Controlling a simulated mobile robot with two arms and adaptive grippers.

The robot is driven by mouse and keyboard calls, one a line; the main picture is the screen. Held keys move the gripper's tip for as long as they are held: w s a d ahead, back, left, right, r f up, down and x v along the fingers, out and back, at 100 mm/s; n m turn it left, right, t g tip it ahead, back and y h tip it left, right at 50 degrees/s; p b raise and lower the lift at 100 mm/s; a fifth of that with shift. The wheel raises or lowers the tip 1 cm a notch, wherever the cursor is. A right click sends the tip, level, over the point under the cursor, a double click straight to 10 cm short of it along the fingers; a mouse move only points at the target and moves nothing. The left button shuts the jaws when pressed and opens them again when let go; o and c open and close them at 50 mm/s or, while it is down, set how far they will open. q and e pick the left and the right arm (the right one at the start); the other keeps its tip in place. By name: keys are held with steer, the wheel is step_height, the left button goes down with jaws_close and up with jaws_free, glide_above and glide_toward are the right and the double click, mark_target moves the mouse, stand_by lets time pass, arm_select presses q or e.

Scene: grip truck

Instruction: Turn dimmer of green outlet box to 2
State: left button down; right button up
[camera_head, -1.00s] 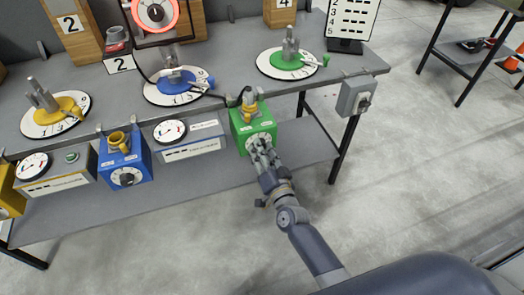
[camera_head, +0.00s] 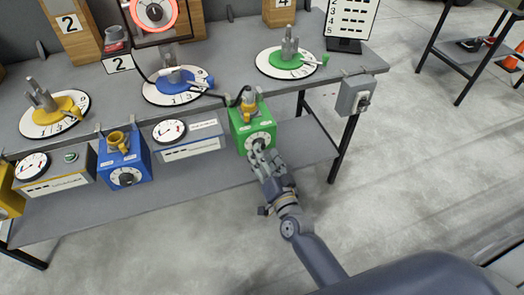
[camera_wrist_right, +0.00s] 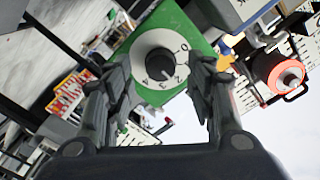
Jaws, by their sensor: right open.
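The green outlet box (camera_head: 250,120) hangs at the front edge of the bench, with a yellow plug on top. Its round white dimmer dial (camera_head: 259,137) faces outward. The wrist view shows the black dimmer knob (camera_wrist_right: 158,63) on the dial, with numbers such as 0, 2, 3 and 4 around it. I cannot tell surely which number the knob marks. My right gripper (camera_head: 259,151) is open in front of the dial. In the wrist view its fingers stand on either side of the knob, with visible space between. My left gripper is not in view.
A blue outlet box (camera_head: 124,158) hangs farther left on the bench (camera_head: 225,65), near grey meter boxes. A grey switch box (camera_head: 355,97) is at the bench's right end. Open floor (camera_head: 425,165) lies to the right.

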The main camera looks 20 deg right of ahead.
steer(key=s, duration=0.9)
steer(key=shift+s+d, duration=0.15)
steer(key=shift+d, duration=0.05)
steer(key=s+f+n+g+y+p, duration=0.1)
steer(key=s+f+n+g, duration=0.4)
steer(key=f, duration=1)
steer(key=s+f+n+g, duration=0.1)
steer(key=s+f+g, duration=0.3)
steer(key=s+f, duration=0.7)
steer(key=s+d+f+n+g, duration=0.2)
steer(key=s+d+f+g, duration=0.1)
steer(key=s+f, duration=0.6)
steer(key=s+d+f+n+g+h, duration=0.1)
steer(key=s+d+f+n+g, duration=0.1)
steer(key=s+f+g, duration=0.3)
steer(key=s+d+f+p, duration=0.1)
steer(key=s+f, duration=0.3)
steer(key=s, duration=0.4)
steer(key=shift+s+h, duration=0.3)
steer(key=shift+s, duration=0.1)
